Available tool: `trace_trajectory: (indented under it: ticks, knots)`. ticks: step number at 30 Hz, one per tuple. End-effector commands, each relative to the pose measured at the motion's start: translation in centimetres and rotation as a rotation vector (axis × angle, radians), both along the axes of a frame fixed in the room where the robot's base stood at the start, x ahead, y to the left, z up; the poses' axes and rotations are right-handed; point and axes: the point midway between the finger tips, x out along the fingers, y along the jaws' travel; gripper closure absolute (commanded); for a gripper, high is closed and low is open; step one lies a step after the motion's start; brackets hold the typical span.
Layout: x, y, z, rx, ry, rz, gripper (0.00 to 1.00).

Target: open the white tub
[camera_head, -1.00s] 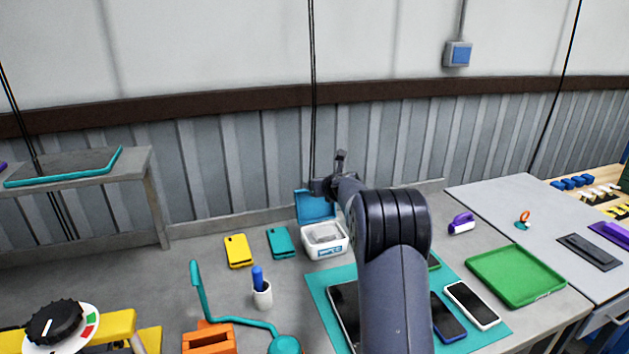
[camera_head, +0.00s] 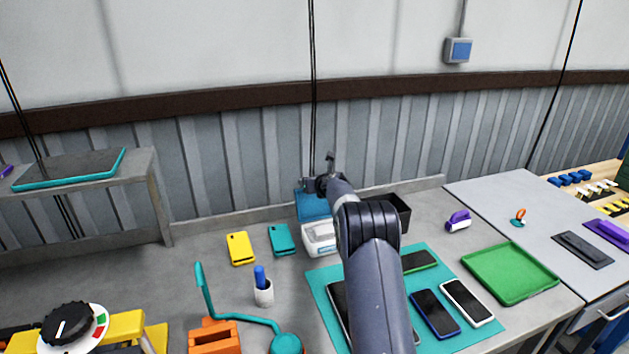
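The white tub (camera_head: 317,241) stands on the grey workbench, left of my arm, with a label on its front. Its blue lid (camera_head: 312,207) stands raised at the tub's back edge, so the tub is open. My arm covers the tub's right side. My gripper (camera_head: 317,180) is at the upper edge of the lid, above and behind the tub. It is small and seen from behind, so I cannot tell whether its fingers are apart or whether they touch the lid.
A yellow phone case (camera_head: 241,248) and a teal one (camera_head: 282,240) lie left of the tub. A black bin (camera_head: 401,212) stands right of my arm. A teal mat (camera_head: 413,272) with several phones lies in front. A green tray (camera_head: 510,273) is at right.

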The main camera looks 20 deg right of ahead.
Motion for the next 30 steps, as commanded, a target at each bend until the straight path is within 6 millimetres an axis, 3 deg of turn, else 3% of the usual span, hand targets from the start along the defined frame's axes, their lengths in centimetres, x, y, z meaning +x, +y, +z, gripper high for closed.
trace_trajectory:
  ticks: [2,25,30]
  knots:
    - [0.0,0.0,-0.01,0.0,0.0,0.0,0.33]
    - [-0.02,-0.02,0.02,0.0,0.0,0.0,0.96]
    - [-0.04,-0.02,-0.21,0.0,-0.005,0.0,0.96]
